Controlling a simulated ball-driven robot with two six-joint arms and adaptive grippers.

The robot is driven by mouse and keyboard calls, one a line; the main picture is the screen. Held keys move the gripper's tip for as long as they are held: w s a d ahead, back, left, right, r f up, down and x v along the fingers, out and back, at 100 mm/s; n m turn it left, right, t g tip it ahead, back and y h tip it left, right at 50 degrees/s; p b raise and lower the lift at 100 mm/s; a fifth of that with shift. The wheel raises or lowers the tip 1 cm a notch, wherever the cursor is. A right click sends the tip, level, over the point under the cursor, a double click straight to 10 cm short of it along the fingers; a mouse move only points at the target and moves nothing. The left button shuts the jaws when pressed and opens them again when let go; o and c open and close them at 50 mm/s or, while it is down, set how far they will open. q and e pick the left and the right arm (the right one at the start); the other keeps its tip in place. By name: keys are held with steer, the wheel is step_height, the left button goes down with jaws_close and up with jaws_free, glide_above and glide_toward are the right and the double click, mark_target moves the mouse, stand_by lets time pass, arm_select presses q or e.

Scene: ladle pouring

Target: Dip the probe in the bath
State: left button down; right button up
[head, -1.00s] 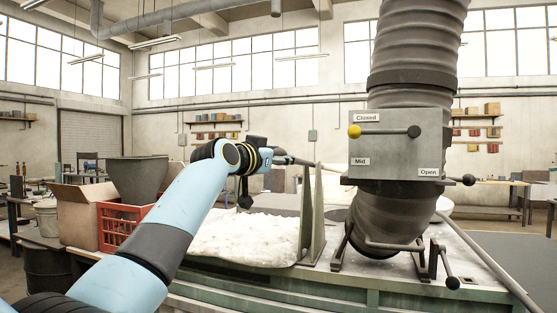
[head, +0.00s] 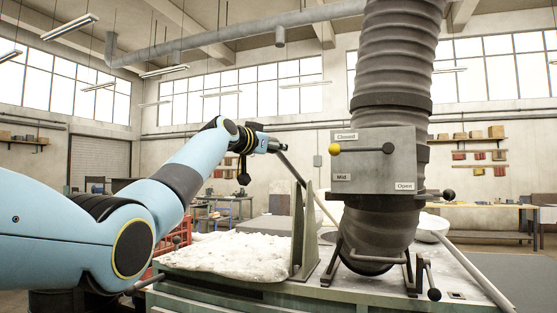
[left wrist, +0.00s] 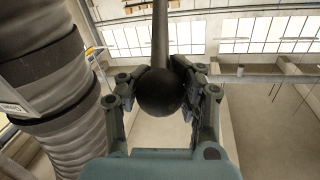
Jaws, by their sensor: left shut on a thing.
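My left gripper (head: 278,147) is raised above the table, left of the thick ribbed duct. In the left wrist view it (left wrist: 164,78) is shut around a dark ball (left wrist: 160,95) at the end of a grey rod (left wrist: 160,38). In the head view the rod (head: 291,168) slopes down and right from the gripper, past the top of an upright metal stand (head: 308,235). I take this rod for the probe; its far end cannot be made out. A bed of white, lumpy material (head: 228,256) lies on the table left of the stand. I cannot tell whether this is the bath.
The ribbed duct (head: 392,75) carries a lever panel (head: 372,165) marked Closed, Mid and Open. Its ball handle is beside Closed. A white bowl (head: 434,226) and a long pole (head: 475,272) lie on the right. The red crate (head: 178,237) is partly behind my arm.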

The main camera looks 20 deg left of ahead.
arm_select(q)
steer(key=r, duration=0.1)
steer(key=w+r, duration=0.1)
steer(key=r, duration=0.1)
steer(key=c, duration=1.4)
jaws_free()
steer(key=shift+s, duration=0.1)
steer(key=o, duration=0.5)
steer(key=shift+s+a+r, duration=0.1)
steer(key=shift+s+a, duration=0.15)
steer(key=shift+s, duration=0.3)
steer(key=shift+o, duration=0.8)
steer(key=shift+s, duration=0.1)
steer(key=shift+w+f, duration=0.3)
steer(key=shift+d, duration=0.15)
steer(key=v, duration=1.2)
arm_select(e)
steer(key=shift+a+r, duration=0.15)
steer(key=shift+a, duration=0.5)
